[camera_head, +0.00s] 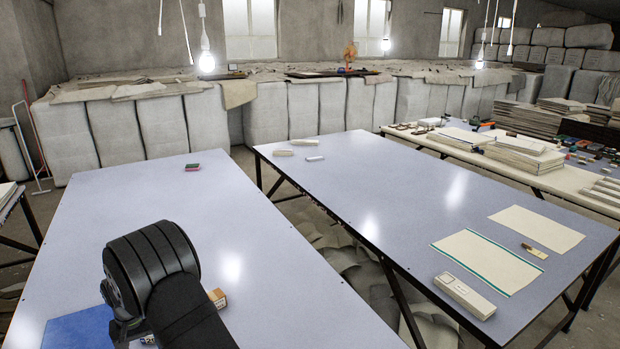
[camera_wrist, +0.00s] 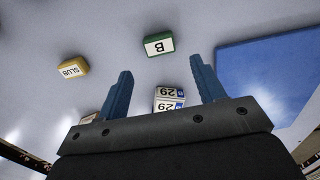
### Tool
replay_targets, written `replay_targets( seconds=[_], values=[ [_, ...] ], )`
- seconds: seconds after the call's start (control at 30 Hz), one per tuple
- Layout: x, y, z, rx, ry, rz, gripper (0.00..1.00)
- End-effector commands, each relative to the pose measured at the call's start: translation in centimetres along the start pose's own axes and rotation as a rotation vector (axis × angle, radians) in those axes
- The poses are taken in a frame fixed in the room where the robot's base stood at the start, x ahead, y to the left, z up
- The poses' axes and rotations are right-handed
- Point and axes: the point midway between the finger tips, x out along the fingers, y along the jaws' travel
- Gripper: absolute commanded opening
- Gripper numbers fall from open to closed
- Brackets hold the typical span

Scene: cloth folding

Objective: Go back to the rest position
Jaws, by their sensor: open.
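My gripper (camera_wrist: 160,64) shows in the wrist view with its two blue fingers spread apart and nothing between the tips. It points down over a grey-blue table top. In the head view my dark arm rises over the near left table (camera_head: 115,215) and its fingers are hidden. A flat blue cloth or sheet (camera_wrist: 262,75) lies to the right of the fingers in the wrist view; part of it (camera_head: 80,328) shows at the lower left in the head view.
A red-green block (camera_head: 192,167) lies farther back. The right table (camera_head: 375,190) holds pale cloths (camera_head: 487,262); a gap separates the tables.

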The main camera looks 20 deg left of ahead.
Motion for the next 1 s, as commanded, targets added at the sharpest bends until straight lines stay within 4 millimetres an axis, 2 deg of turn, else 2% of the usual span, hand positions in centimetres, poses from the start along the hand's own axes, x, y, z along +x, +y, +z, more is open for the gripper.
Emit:
replay_targets(
  seconds=[0.1,0.27,0.4,0.87,0.9,1.0],
  values=[
    [-2.6,0.0,-0.1,0.000,0.003,-0.001,0.63],
    [-5.8,0.0,-0.1,0.000,0.003,-0.001,0.63],
    [-2.5,0.0,0.1,0.000,-0.006,0.002,0.63],
    [6.7,0.0,0.1,0.000,-0.003,0.001,0.63],
    [6.6,0.0,0.0,0.000,0.002,0.000,0.63],
    [4.0,0.0,-0.1,0.000,0.005,-0.002,0.63]
  ],
)
